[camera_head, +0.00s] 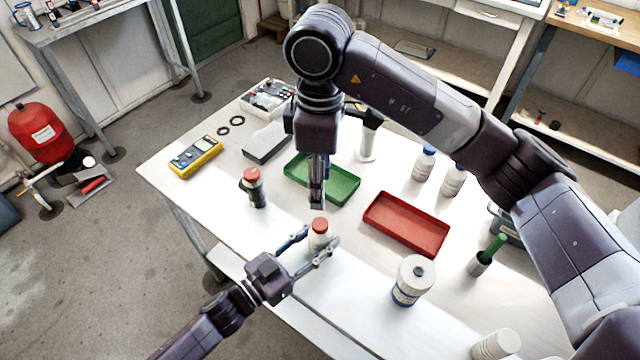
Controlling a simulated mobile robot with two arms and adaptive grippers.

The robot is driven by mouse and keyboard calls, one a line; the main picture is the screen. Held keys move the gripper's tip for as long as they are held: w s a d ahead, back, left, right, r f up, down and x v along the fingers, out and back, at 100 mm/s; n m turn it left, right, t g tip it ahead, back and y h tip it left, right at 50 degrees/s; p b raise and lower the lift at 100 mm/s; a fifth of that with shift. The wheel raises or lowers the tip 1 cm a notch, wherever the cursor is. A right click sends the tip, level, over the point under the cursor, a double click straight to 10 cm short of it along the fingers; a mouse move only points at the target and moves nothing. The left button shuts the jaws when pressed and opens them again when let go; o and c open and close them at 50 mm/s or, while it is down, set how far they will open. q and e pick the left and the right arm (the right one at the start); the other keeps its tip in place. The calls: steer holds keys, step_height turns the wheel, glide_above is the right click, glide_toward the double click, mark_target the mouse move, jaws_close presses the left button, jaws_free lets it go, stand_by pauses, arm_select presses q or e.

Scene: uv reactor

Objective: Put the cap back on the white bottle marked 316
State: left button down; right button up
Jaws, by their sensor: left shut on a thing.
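A small white bottle (319,241) with a red cap (320,224) on its top stands upright near the table's front edge. No number can be read on it, and I cannot tell how firmly the cap sits. My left gripper (318,246) comes in from the lower left and is shut on the bottle, one finger on each side. My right gripper (317,205) points down just above and behind the red cap. Its fingers show nearly edge-on, so I cannot tell whether they are open or whether they touch the cap.
A green tray (338,194) and a red tray (408,225) lie behind. Blue-capped bottles (424,163) stand farther back. A yellow multimeter (196,157) lies far left. The front left tabletop is clear.

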arm_select(q)
steer(key=c, duration=1.2)
jaws_free()
steer(key=shift+s, duration=0.1)
steer(key=v, duration=1.2)
